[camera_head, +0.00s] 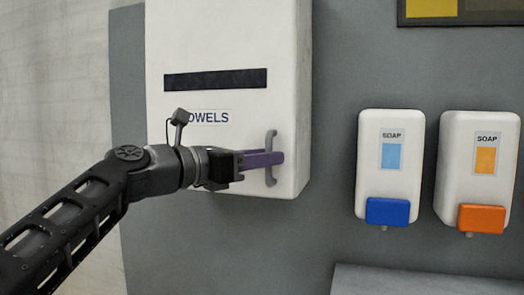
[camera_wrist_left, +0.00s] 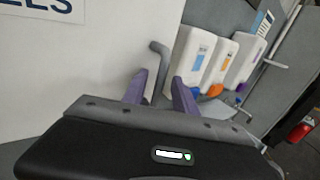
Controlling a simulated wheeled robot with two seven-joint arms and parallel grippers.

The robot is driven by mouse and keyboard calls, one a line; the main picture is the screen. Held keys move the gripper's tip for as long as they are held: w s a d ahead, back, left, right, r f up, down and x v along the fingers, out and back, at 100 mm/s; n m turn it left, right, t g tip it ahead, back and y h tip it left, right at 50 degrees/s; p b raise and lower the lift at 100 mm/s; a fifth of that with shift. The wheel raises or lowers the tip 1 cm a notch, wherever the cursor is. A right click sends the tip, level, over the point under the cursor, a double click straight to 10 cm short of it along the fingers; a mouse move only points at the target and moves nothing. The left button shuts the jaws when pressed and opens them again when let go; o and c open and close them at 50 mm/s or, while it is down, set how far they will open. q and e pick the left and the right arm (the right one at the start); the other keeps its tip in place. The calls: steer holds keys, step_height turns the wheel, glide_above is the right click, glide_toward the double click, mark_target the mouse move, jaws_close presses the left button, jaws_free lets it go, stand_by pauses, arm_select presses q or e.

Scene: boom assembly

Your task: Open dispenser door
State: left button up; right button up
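The white towel dispenser (camera_head: 220,55) hangs on the grey wall with its door closed, as far as I can see. Its grey vertical handle (camera_head: 271,140) is at the lower right of the front. My left gripper (camera_head: 277,158) reaches in from the left, its purple fingers at the handle. In the left wrist view the fingers (camera_wrist_left: 160,88) stand apart, with the handle (camera_wrist_left: 161,60) between them and a gap beside it. My right gripper is not in view.
Two white soap dispensers hang to the right, one with a blue lever (camera_head: 388,211) and one with an orange lever (camera_head: 482,218). A grey ledge (camera_head: 420,283) is below them. A further dispenser (camera_wrist_left: 245,62) and a red object (camera_wrist_left: 300,131) show in the wrist view.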

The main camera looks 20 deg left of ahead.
arm_select(q)
steer(key=shift+c, duration=0.3)
jaws_close()
stand_by(1.1)
